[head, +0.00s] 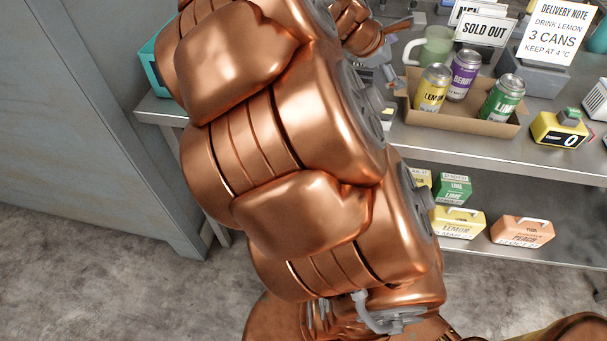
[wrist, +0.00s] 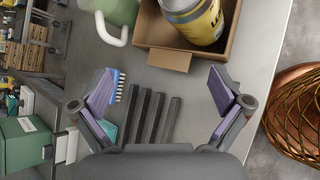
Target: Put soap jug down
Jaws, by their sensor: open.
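A pale green jug with a white handle (head: 435,48), which looks like the soap jug, appears to stand upright on the steel counter (head: 440,145), behind the cardboard tray. Part of the green jug (wrist: 117,10) and its white handle show at the top edge of the wrist view. My gripper (wrist: 163,88) is open in the wrist view, with nothing between its fingers. The jug is beyond the fingertips and apart from them. In the head view my copper arm hides much of the counter's left part.
A cardboard tray (head: 463,118) holds lemon, berry and lime cans. A yellow timer (head: 558,130) and signs stand to its right. Cartons sit on the lower shelf (head: 460,180). Dark bars (wrist: 155,115) and a blue brush (wrist: 119,87) lie below my gripper. A grey cabinet (head: 95,120) stands left.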

